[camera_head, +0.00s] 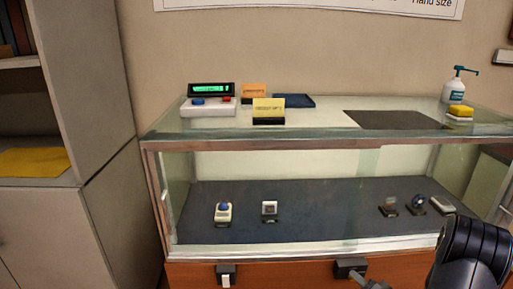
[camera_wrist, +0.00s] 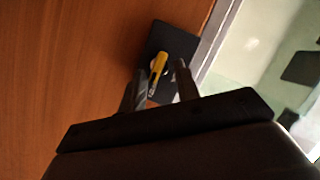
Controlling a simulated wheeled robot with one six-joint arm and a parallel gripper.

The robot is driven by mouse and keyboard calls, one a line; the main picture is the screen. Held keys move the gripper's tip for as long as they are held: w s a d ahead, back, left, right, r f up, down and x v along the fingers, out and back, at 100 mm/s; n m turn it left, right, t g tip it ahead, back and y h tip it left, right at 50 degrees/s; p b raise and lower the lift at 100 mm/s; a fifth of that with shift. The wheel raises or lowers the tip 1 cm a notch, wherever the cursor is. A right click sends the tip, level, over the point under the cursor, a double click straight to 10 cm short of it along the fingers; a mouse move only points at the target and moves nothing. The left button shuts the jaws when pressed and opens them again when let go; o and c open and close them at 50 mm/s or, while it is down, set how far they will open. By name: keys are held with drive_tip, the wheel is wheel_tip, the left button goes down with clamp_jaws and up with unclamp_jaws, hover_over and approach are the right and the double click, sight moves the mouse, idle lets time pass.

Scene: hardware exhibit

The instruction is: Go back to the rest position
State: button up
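In the wrist view my gripper (camera_wrist: 160,66) has its two dark fingers apart, with a gap between them. A small yellow piece (camera_wrist: 158,64), like a key or lever, shows in line with the gap and stands on a dark plate (camera_wrist: 180,42) on the wooden front. Clear space shows on both sides of the yellow piece; I cannot tell how deep it sits between the fingertips. In the head view a dark part of my arm is at the lower right, near a dark block (camera_head: 349,267) on the case front. My fingertips are not clear there.
A glass display case (camera_head: 300,249) holds several small devices on a dark shelf. On its top are a green-lit display (camera_head: 211,89), a yellow sign (camera_head: 268,108), a dark mat (camera_head: 392,120) and a pump bottle (camera_head: 456,90). A second block (camera_head: 225,270) is left. A cabinet (camera_head: 45,225) stands at left.

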drive_tip(key=n+h+b, duration=0.2)
drive_tip(key=n+b, duration=0.1)
drive_tip(key=b, duration=0.3)
drive_tip(key=a+n+h+b, duration=0.1)
drive_tip(key=n+h+b, duration=0.1)
drive_tip(key=n+b, duration=0.2)
drive_tip(key=shift+a+r+g+h+b, duration=0.15)
drive_tip(key=shift+g+h+b, duration=0.2)
drive_tip(key=shift+b, duration=1.05)
drive_tip(key=shift+p+v, duration=0.45)
drive_tip(key=shift+v, duration=0.4)
drive_tip(key=shift+w+r, duration=0.1)
drive_tip(key=shift+r, duration=0.05)
